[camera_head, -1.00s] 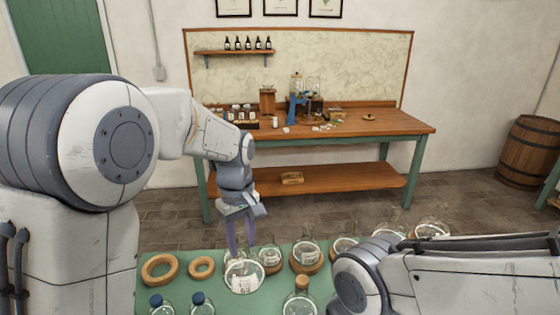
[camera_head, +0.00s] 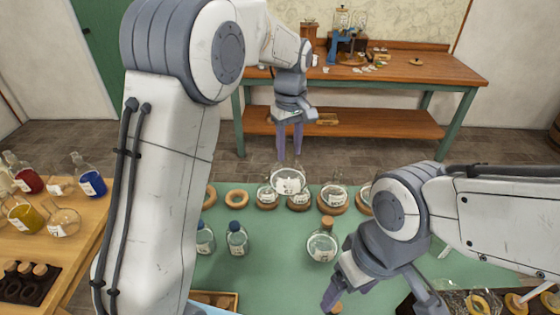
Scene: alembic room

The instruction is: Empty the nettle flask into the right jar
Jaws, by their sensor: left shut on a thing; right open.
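My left gripper (camera_head: 288,153) is shut on a clear round flask (camera_head: 288,182) with a white label, at the back edge of the green table. The label is too small to read, so I cannot confirm it is the nettle flask. The held flask overlaps the row of flasks behind it. Two blue-capped glass vessels (camera_head: 204,240) (camera_head: 237,240) stand at front left of the table, and a corked round flask (camera_head: 322,244) stands right of them. I cannot tell which vessel is the right jar. My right gripper (camera_head: 333,300) is open, low at the front, partly cut off.
Labelled flasks (camera_head: 334,197) stand on cork rings along the back. Two cork rings (camera_head: 236,198) at left are empty. A wooden side table (camera_head: 85,232) at left holds coloured flasks. A dark tray (camera_head: 405,306) is at front right. The green tabletop (camera_head: 280,260) is clear in the middle.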

